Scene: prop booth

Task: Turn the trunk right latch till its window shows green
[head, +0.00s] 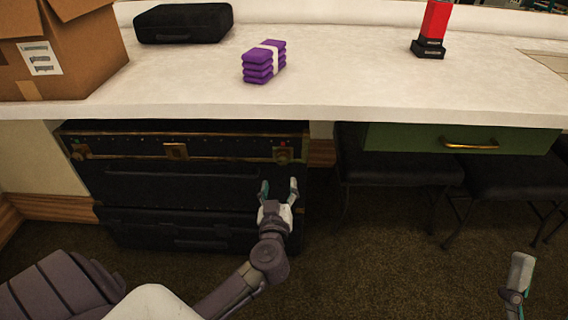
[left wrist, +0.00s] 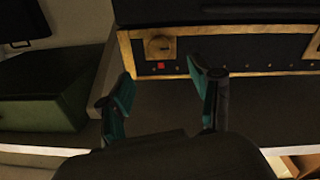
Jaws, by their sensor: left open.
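The black trunk (head: 225,150) with brass trim stands under the counter on top of other dark cases. Its right latch (head: 282,155) is near the right end of its front, and a small red spot shows just above it. In the left wrist view, which looks upside down, the right latch (left wrist: 160,47) is a round brass knob on a plate, with a red window (left wrist: 160,65) beside it. My left gripper (head: 279,188) is open and empty, below and in front of this latch, apart from it. Part of my right gripper (head: 518,280) shows at the lower right; its jaw opening is unclear.
The trunk's left latch (head: 81,152) shows a small green spot. The counter (head: 350,85) overhangs the trunk. A green drawer (head: 400,138) and black stools (head: 395,170) are to the right. Carpet in front is clear. A cardboard box (head: 95,45) and purple bundle (head: 258,70) are on the counter.

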